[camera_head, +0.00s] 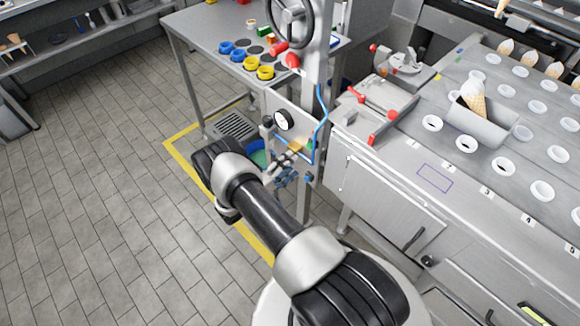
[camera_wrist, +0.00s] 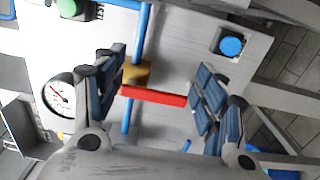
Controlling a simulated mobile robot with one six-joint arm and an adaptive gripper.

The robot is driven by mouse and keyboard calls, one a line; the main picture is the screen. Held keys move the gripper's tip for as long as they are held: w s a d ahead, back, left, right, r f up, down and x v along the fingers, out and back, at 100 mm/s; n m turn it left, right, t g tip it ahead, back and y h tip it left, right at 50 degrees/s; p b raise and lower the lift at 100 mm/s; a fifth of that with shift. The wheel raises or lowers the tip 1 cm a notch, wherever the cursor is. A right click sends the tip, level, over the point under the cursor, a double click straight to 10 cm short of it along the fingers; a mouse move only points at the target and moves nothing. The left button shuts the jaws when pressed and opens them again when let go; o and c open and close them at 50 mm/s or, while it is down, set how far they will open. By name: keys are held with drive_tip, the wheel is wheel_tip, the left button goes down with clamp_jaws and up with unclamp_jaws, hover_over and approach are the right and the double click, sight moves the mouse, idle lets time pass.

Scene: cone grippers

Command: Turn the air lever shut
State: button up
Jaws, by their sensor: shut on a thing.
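The air lever (camera_wrist: 155,96) is a red bar on a brass valve body (camera_wrist: 136,72) in the wrist view. It lies crosswise to the blue air pipe (camera_wrist: 144,22). My gripper (camera_wrist: 161,70) has its blue-padded fingers on either side of the red bar and is shut on it, one finger by the brass body and the other by the bar's free end. In the head view my gripper (camera_head: 288,158) reaches the panel below the gauge, and the lever cannot be made out there.
A round gauge (camera_wrist: 60,96), a green button (camera_wrist: 69,8) and a blue button (camera_wrist: 231,46) sit on the panel around the valve. In the head view, a worktop (camera_head: 437,178) with cone holes stands right, and a table (camera_head: 205,32) with coloured rings behind.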

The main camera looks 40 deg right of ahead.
drive_tip(key=o, duration=1.1)
drive_tip(key=shift+w+a+r+t, duration=0.1)
drive_tip(key=shift+w+r+t, duration=0.05)
drive_tip(key=shift+w, duration=0.4)
drive_tip(key=shift+w+a+r+t, duration=0.1)
drive_tip(key=shift+w+r+t, duration=0.05)
drive_tip(key=shift+w, duration=0.35)
drive_tip(key=shift+c, duration=0.2)
drive_tip(key=s+a, duration=0.2)
drive_tip(key=a, duration=0.5)
drive_tip(key=shift+s+a+f, duration=0.15)
drive_tip(key=shift+s+a, duration=0.05)
drive_tip(key=shift+a, duration=0.1)
